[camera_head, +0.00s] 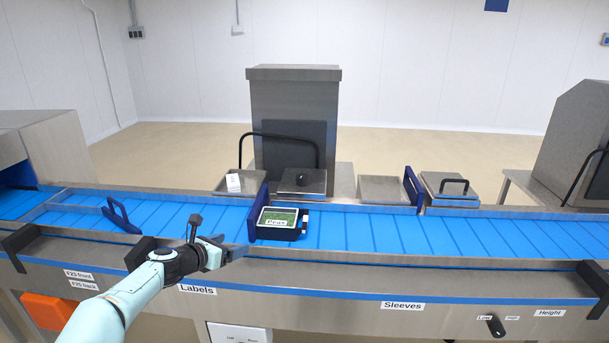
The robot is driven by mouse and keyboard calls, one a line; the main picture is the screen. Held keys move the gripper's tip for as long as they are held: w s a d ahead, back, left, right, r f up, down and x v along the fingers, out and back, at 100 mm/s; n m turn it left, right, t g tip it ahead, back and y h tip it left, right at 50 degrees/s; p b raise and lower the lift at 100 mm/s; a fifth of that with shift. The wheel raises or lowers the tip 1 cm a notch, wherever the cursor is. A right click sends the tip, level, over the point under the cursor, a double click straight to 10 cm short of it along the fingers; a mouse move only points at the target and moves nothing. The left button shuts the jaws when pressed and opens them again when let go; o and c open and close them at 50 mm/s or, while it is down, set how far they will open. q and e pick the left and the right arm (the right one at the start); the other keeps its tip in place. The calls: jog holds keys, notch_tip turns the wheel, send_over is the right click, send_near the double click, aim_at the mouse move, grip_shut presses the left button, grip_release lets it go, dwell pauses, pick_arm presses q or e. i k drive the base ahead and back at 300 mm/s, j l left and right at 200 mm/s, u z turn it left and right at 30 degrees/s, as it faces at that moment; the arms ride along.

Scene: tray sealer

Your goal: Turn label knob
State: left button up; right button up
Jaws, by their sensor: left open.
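A small black round knob (302,179) sits on top of a metal box (314,188) behind the belt, left of centre. I cannot tell whether this is the label knob. A "Labels" sign (198,290) is on the conveyor's front side, below my left arm. My left gripper (236,246) is open and empty over the near part of the belt, in front of the knob and apart from it. My right gripper is out of view.
A black tray labelled "Peas" (277,233) sits on the blue belt (368,233) just right of my left gripper. Blue guides (257,211) and (121,215) stand over the belt. A black handle bar (281,137) rises behind. Another knob (495,326) is near the "Height" sign.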

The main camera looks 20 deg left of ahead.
aim_at(302, 179)
jog(key=i, duration=1.4)
